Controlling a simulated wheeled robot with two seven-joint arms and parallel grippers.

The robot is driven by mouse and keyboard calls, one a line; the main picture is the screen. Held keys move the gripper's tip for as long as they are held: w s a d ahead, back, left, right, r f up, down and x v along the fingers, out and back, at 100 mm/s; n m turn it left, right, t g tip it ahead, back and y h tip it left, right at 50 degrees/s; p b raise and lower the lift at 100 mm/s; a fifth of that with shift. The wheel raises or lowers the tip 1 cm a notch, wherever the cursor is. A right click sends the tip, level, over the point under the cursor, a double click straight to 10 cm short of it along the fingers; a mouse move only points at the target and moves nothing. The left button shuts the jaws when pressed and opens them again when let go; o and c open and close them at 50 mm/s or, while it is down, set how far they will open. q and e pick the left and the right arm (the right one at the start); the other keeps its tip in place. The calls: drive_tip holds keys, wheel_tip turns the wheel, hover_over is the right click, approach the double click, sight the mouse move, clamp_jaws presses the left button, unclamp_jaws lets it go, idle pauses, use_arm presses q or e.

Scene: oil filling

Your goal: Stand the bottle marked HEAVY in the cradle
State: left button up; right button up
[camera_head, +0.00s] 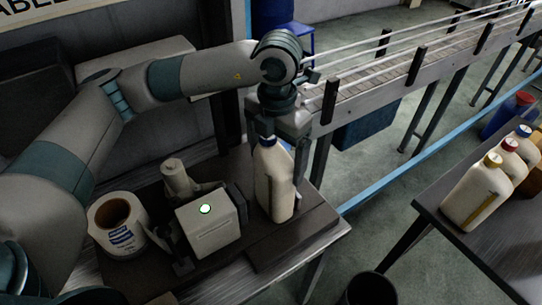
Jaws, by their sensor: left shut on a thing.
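A cream bottle (275,186) with a blue cap is upright at the right side of a small white machine. My left gripper (268,138) points down from above and is shut on this bottle at its top. The bottle's base is at the dark board (300,228); I cannot tell whether it touches. No HEAVY mark is readable on it. The white machine (210,222) has a lit green button and dark parts next to the bottle. I cannot make out clearly which part is the cradle. My right gripper is not in view.
A label roll (118,224) stands left of the machine. Several bottles, one with a yellow cap (477,194), stand on the right table (470,250). A conveyor (390,76) runs behind, and a dark bin (368,290) is at the bottom.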

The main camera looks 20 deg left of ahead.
sight(282, 151)
use_arm(q)
drive_tip(key=shift+f, duration=0.6)
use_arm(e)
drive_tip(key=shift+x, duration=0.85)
use_arm(q)
drive_tip(key=o, duration=1.3)
drive_tip(key=shift+o, duration=0.4)
drive_tip(key=shift+f, duration=0.1)
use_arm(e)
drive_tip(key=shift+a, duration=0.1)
use_arm(q)
drive_tip(key=shift+w+d+r+p, duration=0.1)
drive_tip(key=shift+d+r+p, duration=0.2)
drive_tip(key=shift+r, duration=0.7)
drive_tip(key=shift+w+d+r+p, duration=0.1)
drive_tip(key=shift+r+p, duration=0.25)
drive_tip(key=shift+r, duration=0.6)
drive_tip(key=shift+w+d+r+p, duration=0.15)
drive_tip(key=shift+r+p, duration=0.2)
drive_tip(key=shift+r, duration=0.65)
drive_tip(key=shift+r+p, duration=0.35)
drive_tip(key=shift+r, duration=0.4)
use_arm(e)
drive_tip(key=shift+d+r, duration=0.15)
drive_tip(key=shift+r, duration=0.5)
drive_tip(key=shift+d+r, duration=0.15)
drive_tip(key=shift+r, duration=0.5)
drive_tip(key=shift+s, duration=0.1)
